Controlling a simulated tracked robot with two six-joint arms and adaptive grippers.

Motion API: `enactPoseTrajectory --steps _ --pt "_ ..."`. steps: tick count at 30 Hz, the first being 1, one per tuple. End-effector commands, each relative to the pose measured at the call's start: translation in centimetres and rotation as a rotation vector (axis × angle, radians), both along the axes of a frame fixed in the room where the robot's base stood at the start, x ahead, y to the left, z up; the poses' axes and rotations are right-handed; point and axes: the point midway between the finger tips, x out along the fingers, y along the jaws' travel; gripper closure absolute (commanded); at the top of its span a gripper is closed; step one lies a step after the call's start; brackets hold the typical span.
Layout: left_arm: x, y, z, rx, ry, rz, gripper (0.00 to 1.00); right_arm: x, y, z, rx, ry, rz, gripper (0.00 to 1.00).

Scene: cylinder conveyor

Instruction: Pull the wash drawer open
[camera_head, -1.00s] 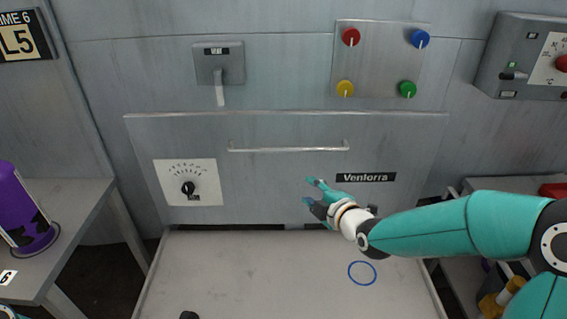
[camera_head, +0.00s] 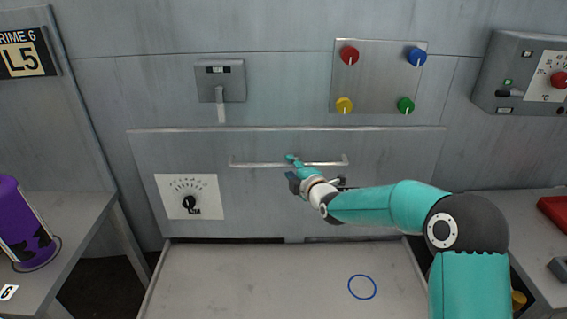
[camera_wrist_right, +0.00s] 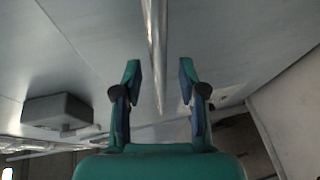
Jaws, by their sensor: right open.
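The wash drawer (camera_head: 250,205) is a wide grey metal front panel and looks closed. Its long bar handle (camera_head: 255,164) runs across the upper part of the front. My right gripper (camera_head: 291,167) is at the middle of the handle and hides a short part of it. In the right wrist view the handle bar (camera_wrist_right: 155,50) runs between the two open fingers (camera_wrist_right: 160,80). Whether the fingers touch the bar cannot be told. My left gripper is not in view.
A white dial plate (camera_head: 205,185) is on the drawer front. Above are a lever switch (camera_head: 232,82) and a panel with coloured knobs (camera_head: 380,60). A pale tray surface (camera_head: 240,285) with a blue ring (camera_head: 362,287) lies below. A purple canister (camera_head: 20,220) stands on the left bench.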

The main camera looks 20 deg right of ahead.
Motion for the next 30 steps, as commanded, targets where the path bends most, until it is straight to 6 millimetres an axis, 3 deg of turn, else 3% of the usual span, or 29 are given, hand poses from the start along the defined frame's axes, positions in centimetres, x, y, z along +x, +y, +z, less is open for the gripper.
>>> enactPoseTrajectory --steps 6,17,25,30 --pt "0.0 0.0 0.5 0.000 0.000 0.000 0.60 2.2 0.3 -0.4 0.001 0.000 0.001 0.59" --pt "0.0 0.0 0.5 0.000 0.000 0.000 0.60 2.6 0.4 -0.5 0.000 0.001 0.002 0.59" --pt "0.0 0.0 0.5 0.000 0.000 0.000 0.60 2.6 0.4 -0.5 0.000 0.001 0.002 1.00" --pt "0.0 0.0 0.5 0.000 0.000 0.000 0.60 2.6 0.5 -0.6 0.000 0.002 0.002 1.00"
